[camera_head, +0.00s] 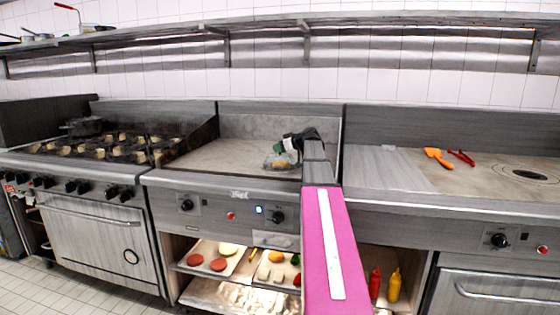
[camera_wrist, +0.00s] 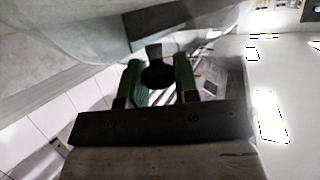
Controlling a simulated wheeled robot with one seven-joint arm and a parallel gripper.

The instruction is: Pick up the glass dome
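The glass dome (camera_head: 278,163) is a small, clear, see-through cover on the flat griddle in the middle of the head view. My gripper (camera_head: 289,146) is at its top, tilted down to the left, and overlaps it in the picture. In the wrist view my gripper (camera_wrist: 159,82) shows two green-padded fingers standing apart. A dark round piece, which looks like a knob, lies between them and nearly fills the gap. I cannot tell whether the pads press on it.
A stove (camera_head: 100,150) with a dark pot (camera_head: 84,127) is on the left. An orange spatula (camera_head: 437,157) and red tongs (camera_head: 461,157) lie on the right counter. Food trays (camera_head: 215,261) and sauce bottles (camera_head: 394,286) are below. A wall shelf (camera_head: 400,19) runs above; the griddle's left is clear.

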